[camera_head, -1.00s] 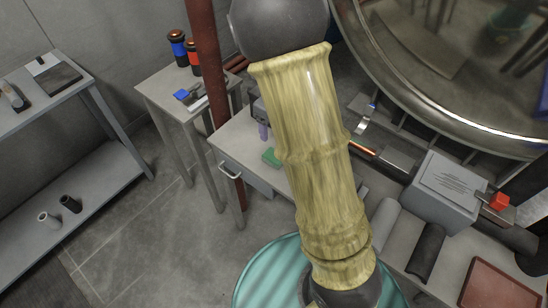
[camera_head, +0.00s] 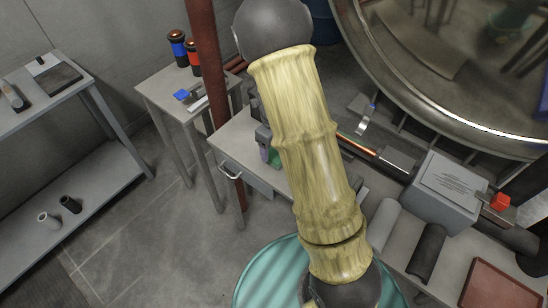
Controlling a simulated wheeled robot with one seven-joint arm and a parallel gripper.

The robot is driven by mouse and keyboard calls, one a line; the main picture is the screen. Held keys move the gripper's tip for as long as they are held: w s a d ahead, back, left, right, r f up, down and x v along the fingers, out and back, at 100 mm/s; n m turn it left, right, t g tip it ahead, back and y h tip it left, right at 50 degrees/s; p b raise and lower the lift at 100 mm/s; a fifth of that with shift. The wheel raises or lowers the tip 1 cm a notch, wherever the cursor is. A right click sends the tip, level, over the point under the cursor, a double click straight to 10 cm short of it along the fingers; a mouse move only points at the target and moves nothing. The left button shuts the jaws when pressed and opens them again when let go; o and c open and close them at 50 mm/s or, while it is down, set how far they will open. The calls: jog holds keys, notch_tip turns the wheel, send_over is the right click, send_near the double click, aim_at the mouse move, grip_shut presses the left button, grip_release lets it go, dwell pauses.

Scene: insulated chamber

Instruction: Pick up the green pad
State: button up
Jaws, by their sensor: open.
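The green pad (camera_head: 274,159) lies on the grey workbench just left of my arm. Only a small part of it shows; my gripper and my arm cover the rest. My gripper (camera_head: 265,148) is open, and one purple fingertip shows at the pad's left side. The other finger is hidden behind my arm. I cannot tell whether the fingertip touches the pad.
The workbench (camera_head: 234,142) has a drawer with a handle below its top. A dark red pipe (camera_head: 208,65) stands close on the left. A side table (camera_head: 160,88) holds red and blue canisters. A grey box (camera_head: 447,185) and rollers lie to the right.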

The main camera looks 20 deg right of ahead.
notch_tip(320, 180, down, 4)
jog(key=shift+s+f, duration=0.15)
jog(key=shift+f, duration=0.1)
dwell(0.4)
jog(key=c, duration=1.1)
jog(key=shift+o, duration=0.2)
jog(key=shift+r, duration=0.1)
notch_tip(320, 180, up, 10)
